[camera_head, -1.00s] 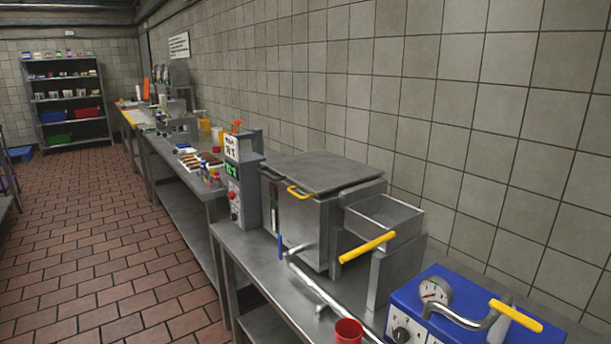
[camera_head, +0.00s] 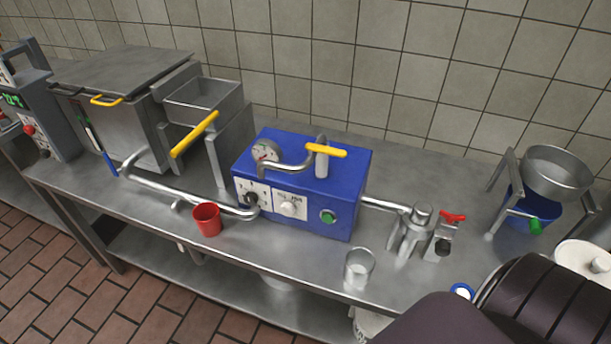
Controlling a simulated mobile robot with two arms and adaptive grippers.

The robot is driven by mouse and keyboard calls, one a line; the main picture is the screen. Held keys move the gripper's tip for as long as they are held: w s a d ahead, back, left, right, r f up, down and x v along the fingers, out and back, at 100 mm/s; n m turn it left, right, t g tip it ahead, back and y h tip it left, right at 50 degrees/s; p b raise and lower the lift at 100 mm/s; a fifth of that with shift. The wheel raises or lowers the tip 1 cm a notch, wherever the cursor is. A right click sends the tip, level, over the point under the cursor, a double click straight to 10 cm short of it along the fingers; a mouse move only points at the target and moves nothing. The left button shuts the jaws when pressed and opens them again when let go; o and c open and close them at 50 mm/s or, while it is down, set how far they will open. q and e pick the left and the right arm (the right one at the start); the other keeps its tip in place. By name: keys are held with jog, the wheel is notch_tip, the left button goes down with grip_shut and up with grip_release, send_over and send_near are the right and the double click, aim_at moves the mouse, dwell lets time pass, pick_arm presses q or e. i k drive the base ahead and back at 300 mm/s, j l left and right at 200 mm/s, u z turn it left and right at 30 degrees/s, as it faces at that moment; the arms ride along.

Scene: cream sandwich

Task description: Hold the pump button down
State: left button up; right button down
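The blue pump box (camera_head: 340,200) stands on the steel counter in the head view. Its front carries a round green button (camera_head: 328,216) at the lower right, a white knob (camera_head: 290,208) and a black knob (camera_head: 251,199). A gauge (camera_head: 265,151) and a yellow-handled valve (camera_head: 325,152) are on top. Neither gripper is in view, and nothing covers the green button. Whether the button is pressed in cannot be told.
A red cup (camera_head: 207,219) and a clear cup (camera_head: 359,268) stand near the counter's front edge. Right of the pump are a metal outlet with a red lever (camera_head: 452,217) and a strainer stand (camera_head: 556,175). A dark shape hides the bottom right corner.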

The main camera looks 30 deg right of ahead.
aim_at(326, 216)
jog(key=z, duration=1.2)
